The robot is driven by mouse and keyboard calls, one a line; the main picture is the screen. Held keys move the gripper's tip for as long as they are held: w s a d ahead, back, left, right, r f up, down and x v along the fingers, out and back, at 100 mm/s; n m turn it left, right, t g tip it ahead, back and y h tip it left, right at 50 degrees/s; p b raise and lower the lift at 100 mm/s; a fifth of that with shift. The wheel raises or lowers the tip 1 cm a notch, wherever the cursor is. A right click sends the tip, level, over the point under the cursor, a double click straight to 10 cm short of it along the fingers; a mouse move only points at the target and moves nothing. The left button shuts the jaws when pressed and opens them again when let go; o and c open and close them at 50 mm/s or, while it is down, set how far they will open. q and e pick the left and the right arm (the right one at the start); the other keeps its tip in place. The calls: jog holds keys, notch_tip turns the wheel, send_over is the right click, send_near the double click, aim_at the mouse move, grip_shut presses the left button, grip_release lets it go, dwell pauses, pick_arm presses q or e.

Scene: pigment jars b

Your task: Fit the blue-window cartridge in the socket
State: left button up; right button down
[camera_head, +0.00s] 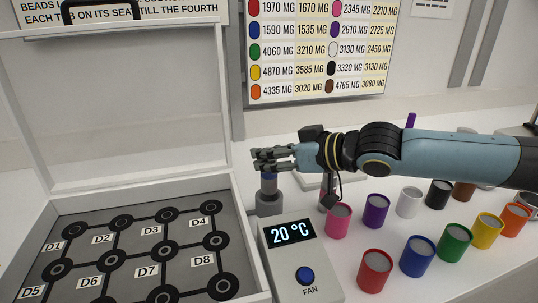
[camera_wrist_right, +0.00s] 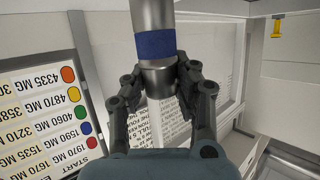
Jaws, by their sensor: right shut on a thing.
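The cartridge (camera_head: 269,177), a silver-grey cylinder with a blue band, stands upright below the fingers of my right gripper (camera_head: 262,160). In the right wrist view the cartridge (camera_wrist_right: 155,44) shows its blue band just beyond the fingertips, and my right gripper (camera_wrist_right: 161,80) is shut on its silver part. A grey socket-like base (camera_head: 269,205) is directly under the cartridge, behind the fan box. The cartridge's lower end meets or nearly meets this base; I cannot tell whether it is seated inside. My left gripper is not in view.
The fan box (camera_head: 300,262) reads 20 °C and stands close in front. An open white case (camera_head: 243,237) with labelled round seats is at left. Several coloured jars, including a pink one (camera_head: 338,221) and a red one (camera_head: 375,271), stand at right below my arm.

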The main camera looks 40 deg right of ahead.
aim_at(276, 173)
jog(key=shift+p, duration=0.45)
dwell(1.1)
jog(key=shift+f+b, duration=2.05)
jog(key=shift+f, duration=0.25)
jog(key=c, duration=1)
grip_release()
jog(key=shift+r, duration=0.1)
